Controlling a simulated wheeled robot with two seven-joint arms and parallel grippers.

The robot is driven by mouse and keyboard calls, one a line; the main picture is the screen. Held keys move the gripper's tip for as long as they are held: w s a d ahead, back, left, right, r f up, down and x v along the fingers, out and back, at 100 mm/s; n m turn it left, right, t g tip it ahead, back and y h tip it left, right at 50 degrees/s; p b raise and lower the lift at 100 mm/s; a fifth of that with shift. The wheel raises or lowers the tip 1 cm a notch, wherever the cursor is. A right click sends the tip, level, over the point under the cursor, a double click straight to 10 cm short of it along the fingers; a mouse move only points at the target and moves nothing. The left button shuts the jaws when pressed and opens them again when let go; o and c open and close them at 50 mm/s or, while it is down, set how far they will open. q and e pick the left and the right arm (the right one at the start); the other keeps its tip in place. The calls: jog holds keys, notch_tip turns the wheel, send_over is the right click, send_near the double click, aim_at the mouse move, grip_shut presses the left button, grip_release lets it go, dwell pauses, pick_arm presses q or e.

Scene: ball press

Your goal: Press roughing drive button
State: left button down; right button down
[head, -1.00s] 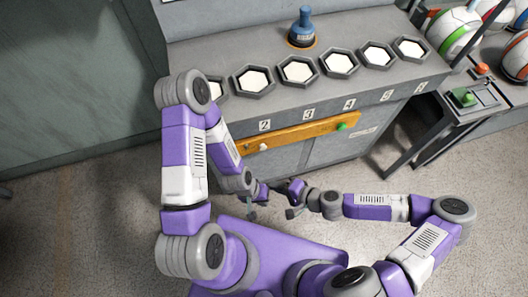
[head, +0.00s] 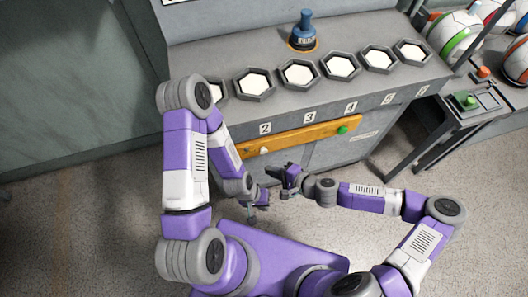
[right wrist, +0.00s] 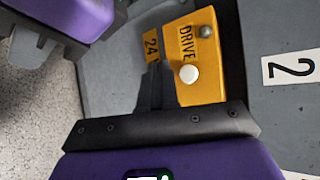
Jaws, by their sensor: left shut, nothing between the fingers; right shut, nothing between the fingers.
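The orange-yellow panel (head: 300,139) runs along the front of the grey machine. It has a white button (head: 263,150) at its left end and a green button (head: 342,130) at its right end. In the right wrist view the panel bears "24" and "DRIVE", with the white button (right wrist: 189,74) and a small grey knob (right wrist: 206,31). "Roughing" cannot be read. My right gripper (head: 279,174) is shut and empty, below the panel near the white button; its fingers (right wrist: 157,85) overlap the panel's edge in the wrist view. My left gripper (head: 252,217) is shut and empty, lower down.
Several hexagonal white-lit sockets (head: 299,74) line the machine top, with a blue-handled tool (head: 305,32) behind them. A side stand (head: 472,110) with a green and an orange button is at right, near striped balls (head: 455,35). My grippers are close together.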

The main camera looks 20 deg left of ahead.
jog(key=shift+w+a, duration=0.5)
jog(key=shift+w, duration=0.25)
jog(key=shift+w+a, duration=0.5)
jog(key=shift+w, duration=0.25)
jog(key=shift+w, duration=0.1)
dwell(0.9)
jog(key=shift+w+a, duration=0.25)
jog(key=shift+w+a, duration=0.25)
jog(key=shift+w, duration=0.15)
dwell(0.9)
jog(key=shift+s+d, duration=0.55)
jog(key=shift+s, duration=0.2)
jog(key=shift+s, duration=0.1)
jog(key=shift+s+d+p, duration=0.15)
jog(key=shift+s+d, duration=0.55)
jog(key=shift+s, duration=0.3)
jog(key=shift+s+d+p, duration=0.15)
jog(key=shift+s+d, duration=0.55)
jog(key=shift+s, duration=0.25)
